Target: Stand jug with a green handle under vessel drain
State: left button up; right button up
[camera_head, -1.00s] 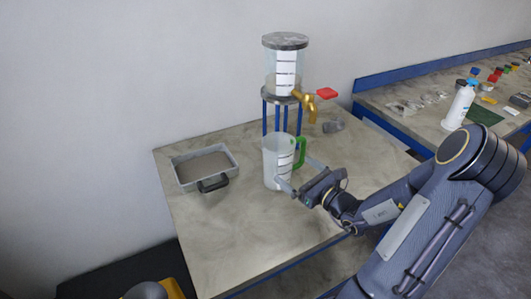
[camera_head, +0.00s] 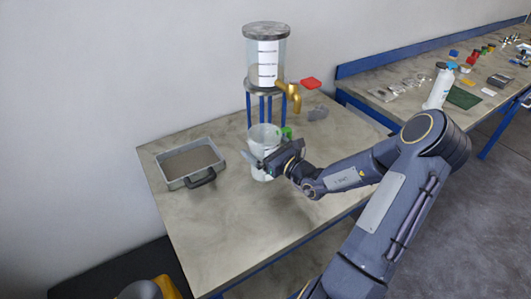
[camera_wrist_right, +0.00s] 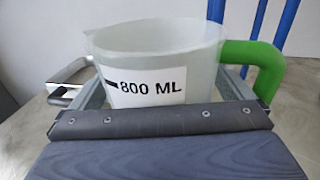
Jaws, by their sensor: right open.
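The jug (camera_head: 265,135) is clear and stands upright on the table, in front of the vessel's stand. Its green handle (camera_head: 287,132) points right, and it also shows in the right wrist view (camera_wrist_right: 250,55). The jug (camera_wrist_right: 155,50) carries an "800 ML" label there. My right gripper (camera_head: 268,157) is open, with one finger on each side of the jug; contact cannot be told. The vessel (camera_head: 266,60) stands on blue legs behind the jug. Its brass drain tap (camera_head: 291,94), with a red lever (camera_head: 311,84), sticks out to the right, above and right of the jug.
A grey tray (camera_head: 163,168) with a dark handle lies on the table's left. A small clear item (camera_head: 318,113) lies right of the stand. A second bench at right holds a white spray bottle (camera_head: 438,88) and several small parts. The table's front is clear.

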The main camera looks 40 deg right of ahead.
jog(key=c, duration=1)
jog(key=shift+r, duration=0.15)
